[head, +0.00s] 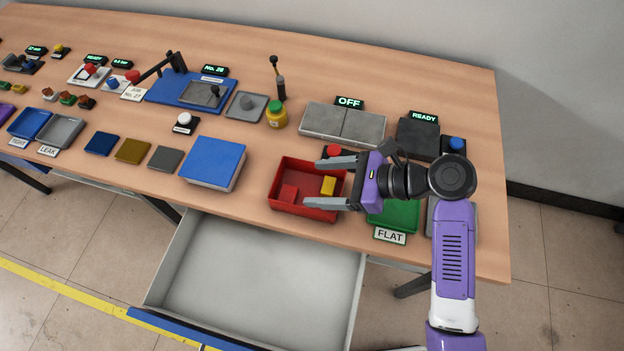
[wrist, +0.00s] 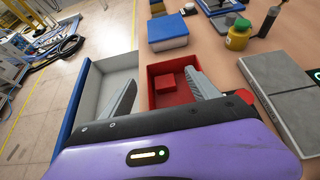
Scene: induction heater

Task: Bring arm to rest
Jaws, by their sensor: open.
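My gripper (head: 318,182) is open and empty. It hangs above the right side of the red tray (head: 272,190), with its two grey fingers pointing left in the head view. In the wrist view the fingers of my gripper (wrist: 162,95) spread on either side of the red tray (wrist: 156,82). My purple arm comes up from the lower right and bends over the right end of the table. A red block (head: 288,194) and a yellow block (head: 328,186) lie in the tray. Only the red block (wrist: 166,79) shows in the wrist view.
An empty drawer (head: 255,265) stands open below the table's front edge. A green plate (head: 398,214) with a FLAT label lies under my wrist. The grey heater slab (head: 343,122) with an OFF display, a yellow jar (head: 276,115) and a blue box (head: 212,162) stand nearby.

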